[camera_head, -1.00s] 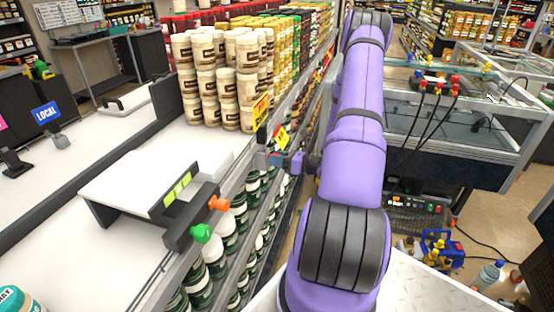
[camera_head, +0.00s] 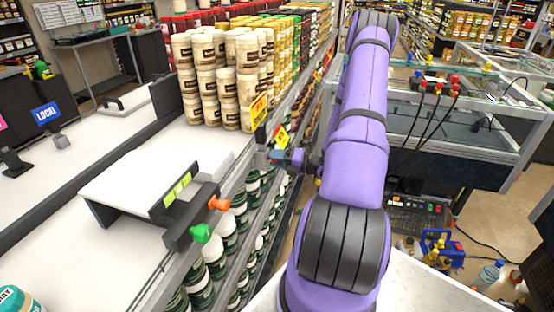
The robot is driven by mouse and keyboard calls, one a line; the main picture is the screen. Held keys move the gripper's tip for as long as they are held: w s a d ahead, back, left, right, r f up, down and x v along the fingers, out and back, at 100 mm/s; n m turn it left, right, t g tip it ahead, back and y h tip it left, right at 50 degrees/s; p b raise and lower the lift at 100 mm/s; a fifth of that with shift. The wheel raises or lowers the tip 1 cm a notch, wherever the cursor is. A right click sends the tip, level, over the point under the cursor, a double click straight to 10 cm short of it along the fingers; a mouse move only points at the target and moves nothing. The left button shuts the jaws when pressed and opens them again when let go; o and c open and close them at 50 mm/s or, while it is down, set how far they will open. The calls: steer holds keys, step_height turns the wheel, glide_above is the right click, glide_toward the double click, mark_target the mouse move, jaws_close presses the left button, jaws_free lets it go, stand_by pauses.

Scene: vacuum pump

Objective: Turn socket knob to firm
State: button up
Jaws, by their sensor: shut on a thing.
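My gripper (camera_head: 278,157) is at the end of my purple arm, small and far off at the counter's front edge. It is shut on a small blue-grey part with a bit of red (camera_head: 263,159), which I take to be the socket knob. The jaws cover most of it, so its shape and setting cannot be read. Any word "firm" is too small to see.
A dark block with a green knob (camera_head: 201,233) and an orange knob (camera_head: 218,203) stands on the white counter nearer me. Stacked cream jars (camera_head: 205,80) stand behind it. Yellow price tags (camera_head: 259,109) are close to my gripper. A glass-topped case (camera_head: 450,120) is on the right.

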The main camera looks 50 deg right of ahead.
steer(key=shift+m, duration=1.7)
steer(key=o, duration=0.9)
steer(key=v, duration=1.1)
steer(key=shift+f, duration=0.1)
steer(key=shift+w, duration=0.1)
